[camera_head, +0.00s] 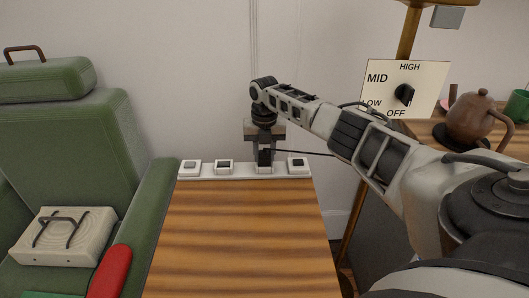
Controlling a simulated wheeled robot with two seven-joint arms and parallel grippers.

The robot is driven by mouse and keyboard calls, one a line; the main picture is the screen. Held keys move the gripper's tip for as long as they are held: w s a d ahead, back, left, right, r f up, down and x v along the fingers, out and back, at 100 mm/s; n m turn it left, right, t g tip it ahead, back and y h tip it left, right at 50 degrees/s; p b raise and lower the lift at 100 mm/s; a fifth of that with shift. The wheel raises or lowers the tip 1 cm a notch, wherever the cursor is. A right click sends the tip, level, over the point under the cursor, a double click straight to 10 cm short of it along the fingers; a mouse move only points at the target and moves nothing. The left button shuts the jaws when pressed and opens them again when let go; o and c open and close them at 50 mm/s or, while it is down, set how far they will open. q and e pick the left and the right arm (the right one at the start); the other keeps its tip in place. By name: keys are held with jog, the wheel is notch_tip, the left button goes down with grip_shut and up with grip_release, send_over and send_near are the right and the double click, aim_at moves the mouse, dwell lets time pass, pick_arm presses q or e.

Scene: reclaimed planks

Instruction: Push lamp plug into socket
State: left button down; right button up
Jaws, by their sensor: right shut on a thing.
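A white socket strip (210,176) lies along the far edge of the striped wooden table, with several socket positions in a row. My right gripper (264,149) points down over the third position from the left. It is shut on a dark plug (264,158), which is upright at the strip. A thin black cable (305,153) runs from it to the right and passes behind my right arm. I cannot tell whether the plug is seated in the socket or just above it. My left gripper is not in view.
The wooden table top (240,235) is bare in front of the strip. A green armchair (80,140) with a pale box (65,245) and a red object (112,272) stands left. A dial panel (385,78), a brown teapot (475,120) and a green mug (518,106) are right.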

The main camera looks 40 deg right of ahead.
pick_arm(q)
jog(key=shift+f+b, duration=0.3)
pick_arm(e)
jog(key=shift+f, duration=0.5)
jog(key=o, duration=1.1)
jog(key=shift+c, duration=0.2)
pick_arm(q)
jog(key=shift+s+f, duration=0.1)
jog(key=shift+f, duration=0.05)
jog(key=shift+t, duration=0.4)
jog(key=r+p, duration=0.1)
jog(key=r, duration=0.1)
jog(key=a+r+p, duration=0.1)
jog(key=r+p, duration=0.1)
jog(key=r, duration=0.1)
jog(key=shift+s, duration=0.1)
pick_arm(e)
notch_tip(320, 180, up, 16)
